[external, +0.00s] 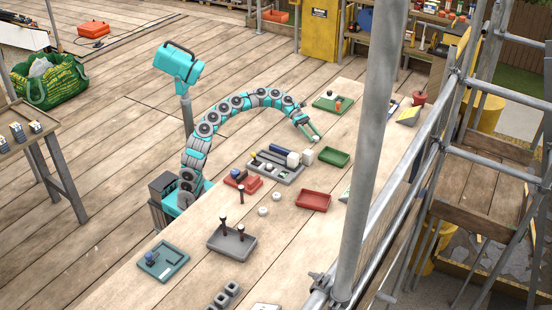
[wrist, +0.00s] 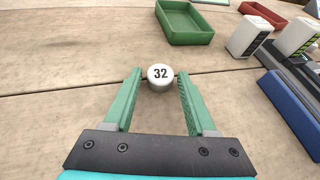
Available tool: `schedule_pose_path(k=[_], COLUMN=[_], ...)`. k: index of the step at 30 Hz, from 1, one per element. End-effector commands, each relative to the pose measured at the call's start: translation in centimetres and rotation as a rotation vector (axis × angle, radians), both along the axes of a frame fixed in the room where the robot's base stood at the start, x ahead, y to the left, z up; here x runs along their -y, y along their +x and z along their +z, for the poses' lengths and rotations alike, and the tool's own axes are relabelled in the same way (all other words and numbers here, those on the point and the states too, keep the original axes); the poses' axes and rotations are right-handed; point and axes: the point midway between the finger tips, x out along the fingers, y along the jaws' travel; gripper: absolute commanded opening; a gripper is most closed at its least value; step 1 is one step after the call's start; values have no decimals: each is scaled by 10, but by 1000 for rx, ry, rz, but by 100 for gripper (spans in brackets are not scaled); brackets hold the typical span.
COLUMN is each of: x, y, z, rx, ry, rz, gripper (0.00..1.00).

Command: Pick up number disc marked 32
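The white round disc marked 32 (wrist: 160,78) lies on the wooden planks in the wrist view, number side up and readable. My gripper (wrist: 160,73) is open, its two green fingers pointing at the disc. The disc sits between the fingertips, near their ends, with a narrow gap on each side. In the external view my gripper (external: 315,136) is low over the far part of the bench, and the disc is too small there to make out clearly.
A green tray (wrist: 186,24) lies just beyond the disc; it also shows in the external view (external: 334,157). White-topped blocks (wrist: 248,36) and a blue block (wrist: 290,110) stand to the right. Two other white discs (external: 263,211) (external: 276,196) lie nearer. Bare planks lie left of the disc.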

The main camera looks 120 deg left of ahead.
Motion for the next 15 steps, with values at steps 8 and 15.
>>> schedule_pose_path(k=[8,15], x=[0,0], y=[0,0], z=[0,0], rx=[0,0], ry=[0,0], rz=[0,0], gripper=[24,0])
